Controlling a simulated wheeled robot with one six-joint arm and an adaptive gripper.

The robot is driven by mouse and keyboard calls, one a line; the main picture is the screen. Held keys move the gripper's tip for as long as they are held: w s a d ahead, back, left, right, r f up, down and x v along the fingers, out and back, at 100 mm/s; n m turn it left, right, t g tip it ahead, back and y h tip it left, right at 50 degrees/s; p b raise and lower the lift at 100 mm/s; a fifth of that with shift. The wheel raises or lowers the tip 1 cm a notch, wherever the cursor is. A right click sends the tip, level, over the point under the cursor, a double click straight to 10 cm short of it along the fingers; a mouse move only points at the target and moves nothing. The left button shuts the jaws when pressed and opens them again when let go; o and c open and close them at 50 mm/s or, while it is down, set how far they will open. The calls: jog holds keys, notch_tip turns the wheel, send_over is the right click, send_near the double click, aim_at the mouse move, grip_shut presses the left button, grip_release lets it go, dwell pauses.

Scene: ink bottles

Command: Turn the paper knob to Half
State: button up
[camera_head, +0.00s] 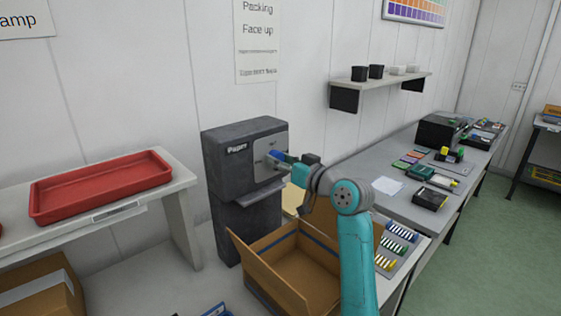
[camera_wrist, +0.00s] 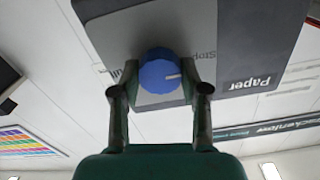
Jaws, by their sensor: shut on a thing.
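The paper dispenser (camera_head: 225,165) is a dark grey box labelled "Paper", with a light grey dial plate (camera_head: 265,150) on its front. A blue round knob (camera_wrist: 160,76) with a pale pointer mark sits on that plate in the wrist view. In the head view the knob (camera_head: 277,157) is partly hidden by my gripper (camera_head: 287,162). In the wrist view my gripper (camera_wrist: 158,84) has one finger on each side of the knob and is shut on it. The word "Stop" is partly readable beside the knob; the other dial words are mostly hidden.
An open cardboard box (camera_head: 262,262) stands below my arm. A red tray (camera_head: 100,187) lies on the white table at left. A grey bench (camera_head: 400,210) with several cards and devices runs along the wall at right, under a shelf (camera_head: 385,86).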

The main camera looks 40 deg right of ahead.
jog(key=shift+m, duration=8.8)
jog(key=o, duration=1.1)
jog(key=shift+o, duration=0.2)
